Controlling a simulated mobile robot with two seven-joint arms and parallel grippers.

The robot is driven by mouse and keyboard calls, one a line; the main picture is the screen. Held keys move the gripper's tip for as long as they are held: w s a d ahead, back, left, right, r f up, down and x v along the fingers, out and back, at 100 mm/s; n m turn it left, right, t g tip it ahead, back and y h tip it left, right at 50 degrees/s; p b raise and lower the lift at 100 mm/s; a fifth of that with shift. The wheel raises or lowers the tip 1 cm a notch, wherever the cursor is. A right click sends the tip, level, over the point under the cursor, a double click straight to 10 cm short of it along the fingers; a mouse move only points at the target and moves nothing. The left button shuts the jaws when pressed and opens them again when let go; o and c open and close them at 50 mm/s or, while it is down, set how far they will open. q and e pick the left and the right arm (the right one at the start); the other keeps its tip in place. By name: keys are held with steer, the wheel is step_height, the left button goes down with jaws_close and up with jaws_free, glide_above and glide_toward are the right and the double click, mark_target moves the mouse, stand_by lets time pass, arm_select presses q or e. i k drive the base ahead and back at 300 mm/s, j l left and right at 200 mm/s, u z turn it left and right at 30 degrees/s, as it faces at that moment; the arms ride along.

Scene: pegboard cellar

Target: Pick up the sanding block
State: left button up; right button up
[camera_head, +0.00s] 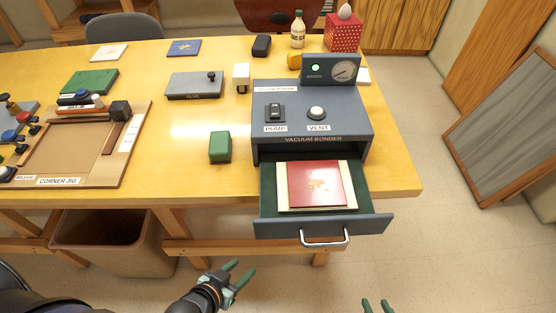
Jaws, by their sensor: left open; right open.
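A small green block (220,147), which looks like the sanding block, lies on the yellow wooden table (180,135), left of the vacuum bonder (313,118). Nothing touches it. My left gripper (241,270) is open and empty, in front of the table's front edge and well short of the block. My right gripper (377,304) is open at the bottom edge of the picture, right of the drawer; only its fingertips show.
The bonder's drawer (274,228) stands open past the table's front edge, holding a red and cream piece (315,184). The corner jig (100,180) lies to the left. A grey plate with a knob (193,86) and white block (241,78) are behind the green block.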

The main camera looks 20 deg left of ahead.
mark_target(220, 147)
steer(key=k+j+z, duration=0.15)
steer(key=j, duration=0.2)
steer(key=j+z, duration=0.1)
steer(key=j, duration=0.3)
steer(key=k+j+z, duration=0.15)
steer(key=j, duration=0.2)
steer(key=k+j+z, duration=0.15)
steer(key=j, duration=0.2)
